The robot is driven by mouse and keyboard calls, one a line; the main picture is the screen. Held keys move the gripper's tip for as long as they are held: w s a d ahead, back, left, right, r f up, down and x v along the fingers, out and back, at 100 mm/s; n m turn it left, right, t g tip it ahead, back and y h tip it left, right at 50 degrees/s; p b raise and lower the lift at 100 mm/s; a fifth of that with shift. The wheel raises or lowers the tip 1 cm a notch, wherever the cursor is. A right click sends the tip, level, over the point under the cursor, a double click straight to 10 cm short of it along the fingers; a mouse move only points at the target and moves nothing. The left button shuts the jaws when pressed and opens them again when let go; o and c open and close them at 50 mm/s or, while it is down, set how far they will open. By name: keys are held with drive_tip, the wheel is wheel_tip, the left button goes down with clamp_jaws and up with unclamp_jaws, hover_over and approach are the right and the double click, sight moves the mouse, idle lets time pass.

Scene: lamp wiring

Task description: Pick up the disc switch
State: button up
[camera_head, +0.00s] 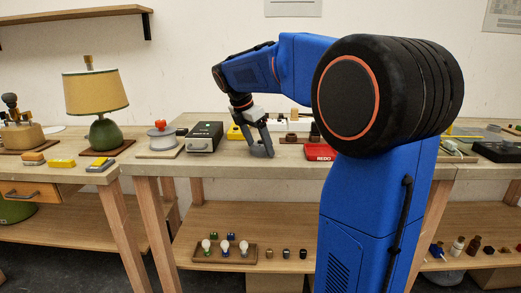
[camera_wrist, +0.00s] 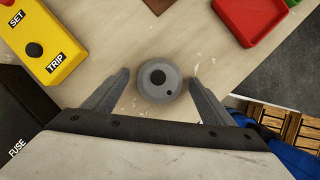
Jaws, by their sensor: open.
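The disc switch (camera_wrist: 158,79) is a round grey disc with a dark centre, and a small dark dot shows near its rim. In the wrist view it lies on the wooden bench top (camera_wrist: 112,42). My gripper (camera_wrist: 163,80) is open, with one finger on each side of the disc and visible space between each finger and it. In the head view my gripper (camera_head: 262,154) points down over the bench, and I cannot make out the disc there.
A yellow SET/TRIP box (camera_wrist: 45,45) lies left of my gripper, with a dark FUSE box (camera_wrist: 20,115) below it. A red tray (camera_wrist: 250,18) sits at upper right, near the bench edge. A green lamp (camera_head: 104,133) stands farther left.

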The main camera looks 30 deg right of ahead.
sight(259, 144)
drive_tip(key=c, duration=1.2)
drive_tip(key=shift+o, duration=0.2)
wheel_tip(259, 144, up, 10)
